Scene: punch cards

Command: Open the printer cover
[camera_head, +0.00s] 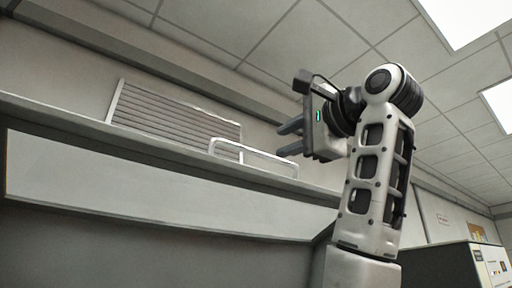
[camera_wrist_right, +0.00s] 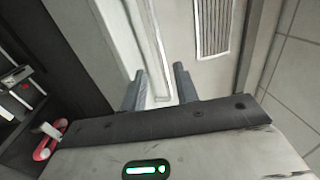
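The printer is a large grey body with a long pale front panel (camera_head: 150,185) across the left of the head view. A pale bar handle (camera_head: 255,152) stands along its upper edge; the cover looks shut, though its outline is unclear. My right gripper (camera_head: 284,139) is open, with its fingers pointing left near the handle's right end. In the right wrist view the handle (camera_wrist_right: 160,99) shows between and beyond the two spread fingers (camera_wrist_right: 160,80). I cannot tell whether they touch it. The fingers hold nothing. My left gripper is out of view.
A louvred vent (camera_head: 175,118) is on the wall behind the handle. A machine with a pale control panel (camera_head: 492,266) stands at the lower right. A red and white object (camera_wrist_right: 44,150) shows at the lower left of the wrist view. Space above the handle is free.

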